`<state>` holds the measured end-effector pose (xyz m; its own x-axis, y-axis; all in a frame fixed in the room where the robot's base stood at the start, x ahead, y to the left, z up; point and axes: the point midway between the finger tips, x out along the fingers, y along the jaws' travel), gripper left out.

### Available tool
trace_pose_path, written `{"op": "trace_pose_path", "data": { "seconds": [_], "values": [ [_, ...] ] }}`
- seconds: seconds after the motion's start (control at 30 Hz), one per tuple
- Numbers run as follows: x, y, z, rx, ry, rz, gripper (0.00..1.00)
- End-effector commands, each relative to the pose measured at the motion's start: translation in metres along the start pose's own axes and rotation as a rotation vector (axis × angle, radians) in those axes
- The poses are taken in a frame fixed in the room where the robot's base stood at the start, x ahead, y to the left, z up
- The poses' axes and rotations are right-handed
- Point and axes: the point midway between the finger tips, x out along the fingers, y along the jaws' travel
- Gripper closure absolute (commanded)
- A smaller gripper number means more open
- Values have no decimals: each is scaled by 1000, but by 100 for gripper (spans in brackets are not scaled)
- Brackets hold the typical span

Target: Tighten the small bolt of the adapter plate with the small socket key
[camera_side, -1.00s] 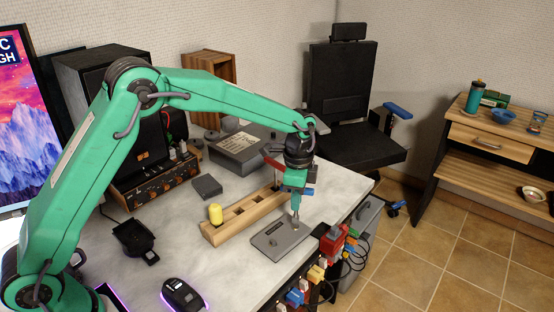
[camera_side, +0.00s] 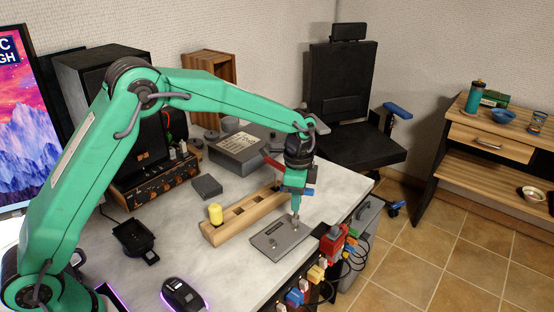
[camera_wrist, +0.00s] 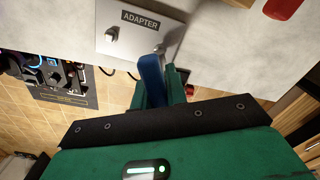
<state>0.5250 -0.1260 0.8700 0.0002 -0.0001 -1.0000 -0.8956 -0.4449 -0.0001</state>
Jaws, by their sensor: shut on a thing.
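My gripper (camera_side: 296,197) points down over the front right of the desk. It is shut on a blue-handled socket key (camera_wrist: 151,75), whose grey shaft shows upright below the jaws in the side view (camera_side: 295,215). The shaft's lower end is at the right part of the grey adapter plate (camera_side: 270,247), which lies flat on the desk. The wrist view shows the plate (camera_wrist: 128,43) with its ADAPTER label. One bolt (camera_wrist: 112,34) stands clear at the plate's left. The spot under the key's tip is hidden, so I cannot tell how it sits on a bolt there.
A wooden rack (camera_side: 233,232) with square holes lies behind the plate, a yellow-handled tool (camera_side: 215,213) at its left end. A red part (camera_wrist: 283,8) shows at the wrist view's top. Connectors and cables (camera_side: 325,255) line the desk's front edge. A mouse (camera_side: 183,294) lies left.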

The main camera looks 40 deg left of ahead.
Motion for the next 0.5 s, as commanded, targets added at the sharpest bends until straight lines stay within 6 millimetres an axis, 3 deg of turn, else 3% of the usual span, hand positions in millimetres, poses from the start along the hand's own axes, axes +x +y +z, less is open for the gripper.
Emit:
{"op": "trace_pose_path", "data": {
  "seconds": [0.5],
  "values": [
    [6,0,0,0,0,0,100]
  ]
}}
